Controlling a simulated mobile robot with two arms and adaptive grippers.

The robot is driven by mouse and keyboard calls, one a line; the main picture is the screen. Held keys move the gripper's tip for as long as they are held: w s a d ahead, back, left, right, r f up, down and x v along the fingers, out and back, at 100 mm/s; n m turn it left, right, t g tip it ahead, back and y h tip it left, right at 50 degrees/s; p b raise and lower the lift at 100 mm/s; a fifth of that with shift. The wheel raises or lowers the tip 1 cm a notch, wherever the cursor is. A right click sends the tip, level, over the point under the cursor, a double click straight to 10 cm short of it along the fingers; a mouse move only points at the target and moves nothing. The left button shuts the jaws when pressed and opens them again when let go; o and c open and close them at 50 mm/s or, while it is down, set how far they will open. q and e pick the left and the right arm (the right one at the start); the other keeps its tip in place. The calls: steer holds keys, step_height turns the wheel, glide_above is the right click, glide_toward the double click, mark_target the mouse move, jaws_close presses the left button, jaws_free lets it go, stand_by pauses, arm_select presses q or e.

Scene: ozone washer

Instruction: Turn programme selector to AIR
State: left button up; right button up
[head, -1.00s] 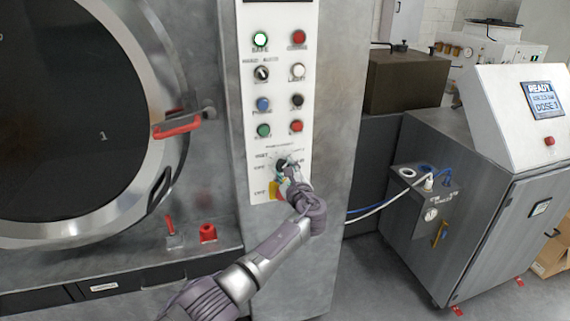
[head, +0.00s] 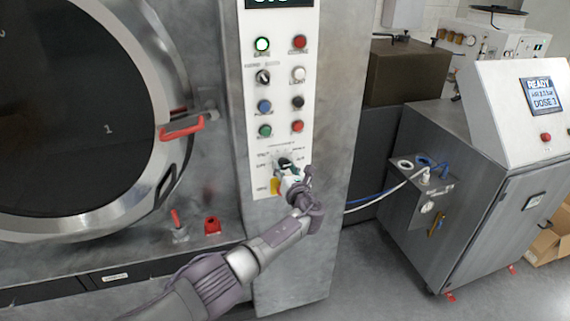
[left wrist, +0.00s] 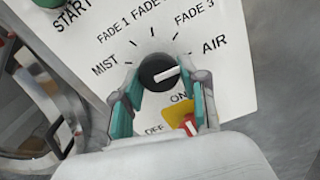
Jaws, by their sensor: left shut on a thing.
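The programme selector (left wrist: 158,71) is a round black knob with a white pointer line. In the left wrist view its pointer points right and slightly up, toward the AIR side and a little below the AIR label (left wrist: 214,45). The MIST and FADE labels lie around its left and top. My left gripper (left wrist: 160,82) has its teal-padded fingers on both sides of the knob, shut on it. In the head view the left gripper (head: 288,176) is at the low part of the white control panel (head: 281,100) and partly covers the selector. My right gripper is not in view.
A yellow and red ON/OFF switch (left wrist: 183,118) sits just below the selector, close to the gripper fingers. Buttons and a small selector are higher on the panel. A round door (head: 80,110) with a red handle (head: 182,127) is left; a grey dosing cabinet (head: 490,190) is right.

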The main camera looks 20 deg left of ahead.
arm_select(q)
steer(key=shift+f+m, duration=0.1)
steer(key=shift+m, duration=0.5)
steer(key=shift+s+p, duration=0.1)
steer(key=shift+p, duration=0.25)
steer(key=o, duration=1.1)
steer(key=v, duration=1.2)
